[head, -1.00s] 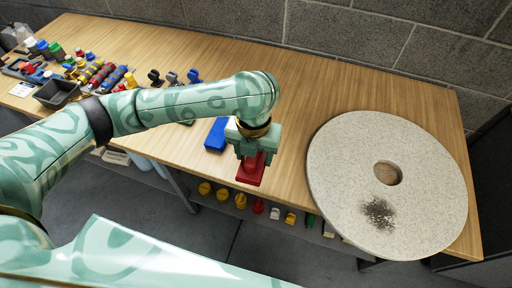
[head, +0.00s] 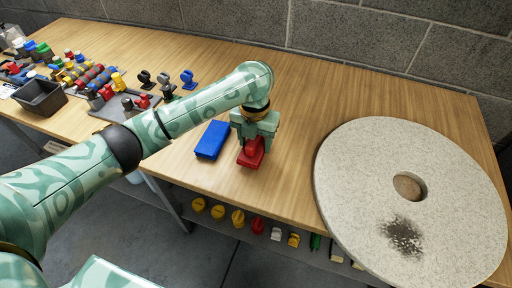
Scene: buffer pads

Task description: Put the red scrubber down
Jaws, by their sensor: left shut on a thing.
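The red scrubber (head: 251,154) is in the head view at the middle, over the front part of the wooden table (head: 300,95). My left gripper (head: 254,136) points down and is shut on the scrubber's upper part. The scrubber's base is at or just above the tabletop; I cannot tell whether it touches. A blue block (head: 212,140) lies on the table just left of the scrubber, with a small gap between them. My right gripper is not in view.
A large round speckled pad (head: 345,170) with a centre hole and a dark smudge lies at the right. A black bin (head: 40,97) and many small coloured parts fill the table's left. Several yellow knobs (head: 238,218) stand on the shelf below. The table behind the gripper is clear.

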